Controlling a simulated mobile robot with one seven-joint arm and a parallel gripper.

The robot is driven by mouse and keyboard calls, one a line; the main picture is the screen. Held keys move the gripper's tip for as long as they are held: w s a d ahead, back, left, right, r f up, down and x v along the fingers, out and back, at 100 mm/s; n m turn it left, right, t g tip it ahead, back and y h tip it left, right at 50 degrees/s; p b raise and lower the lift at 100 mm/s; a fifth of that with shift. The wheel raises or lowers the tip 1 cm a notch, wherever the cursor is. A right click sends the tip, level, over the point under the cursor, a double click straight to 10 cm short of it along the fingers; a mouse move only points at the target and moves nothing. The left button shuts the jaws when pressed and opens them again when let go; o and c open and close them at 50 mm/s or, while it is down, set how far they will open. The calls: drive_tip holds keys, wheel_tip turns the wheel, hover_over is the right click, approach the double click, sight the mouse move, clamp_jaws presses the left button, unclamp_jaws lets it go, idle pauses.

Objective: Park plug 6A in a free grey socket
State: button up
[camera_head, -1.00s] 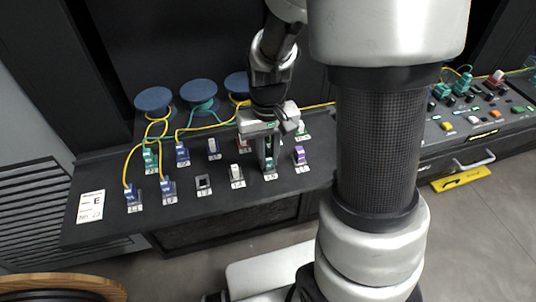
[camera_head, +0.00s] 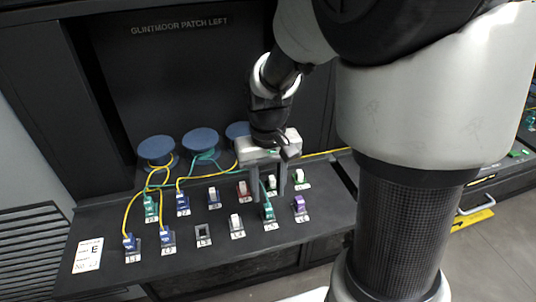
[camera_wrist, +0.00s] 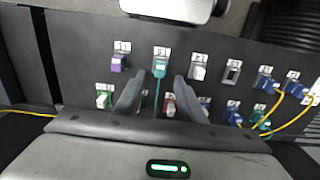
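A teal plug (camera_head: 268,212) with a thin teal cable sits in the front row of the dark sloping panel; it also shows in the wrist view (camera_wrist: 160,66). The labels are too small to read, so I cannot tell which plug is 6A. My gripper (camera_head: 268,198) is open above the panel, just behind the teal plug. In the wrist view my gripper's fingers (camera_wrist: 155,88) stand either side of the teal cable, with nothing gripped. An empty grey socket (camera_head: 203,235) lies in the front row left of the white plug; it also shows in the wrist view (camera_wrist: 232,71).
A white plug (camera_head: 236,224) and a purple plug (camera_head: 299,204) flank the teal one. Red (camera_head: 243,190), blue and green plugs stand behind. Yellow cables run from blue plugs at left to blue spools (camera_head: 156,149). A white card (camera_head: 88,255) lies at the panel's left end.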

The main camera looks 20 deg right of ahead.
wheel_tip(320, 180, up, 11)
drive_tip(key=p, duration=0.1)
drive_tip(key=shift+f, duration=0.2)
idle(0.7)
